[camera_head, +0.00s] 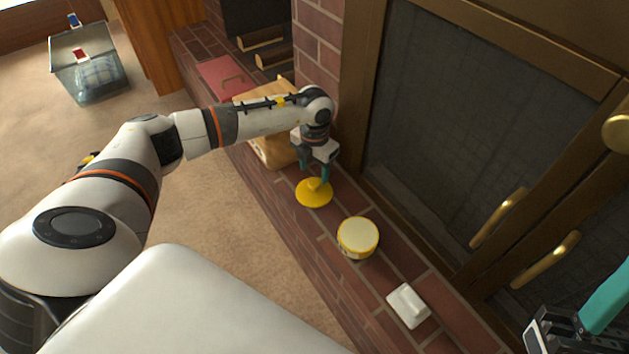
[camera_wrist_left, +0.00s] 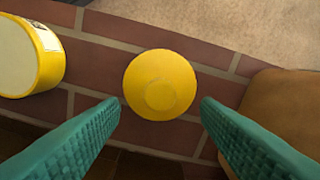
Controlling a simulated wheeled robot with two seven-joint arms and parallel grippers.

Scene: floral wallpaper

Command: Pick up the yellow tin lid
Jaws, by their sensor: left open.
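The yellow tin lid (camera_head: 312,194) is a round disc with a raised knob, lying on the brick hearth ledge. In the left wrist view the lid (camera_wrist_left: 160,84) lies ahead, centred between the two teal fingers. My left gripper (camera_head: 315,172) is open above the lid, pointing down, and nothing is between its fingers. Its fingers also frame the lid in the left wrist view (camera_wrist_left: 160,112).
A yellow tin with a pale top (camera_head: 357,237) stands beside the lid on the brick ledge (camera_head: 335,275); it also shows in the wrist view (camera_wrist_left: 28,58). A white block (camera_head: 408,305) lies nearer. A wooden box (camera_head: 272,150) stands behind my left gripper. Fireplace doors (camera_head: 450,120) border the right side.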

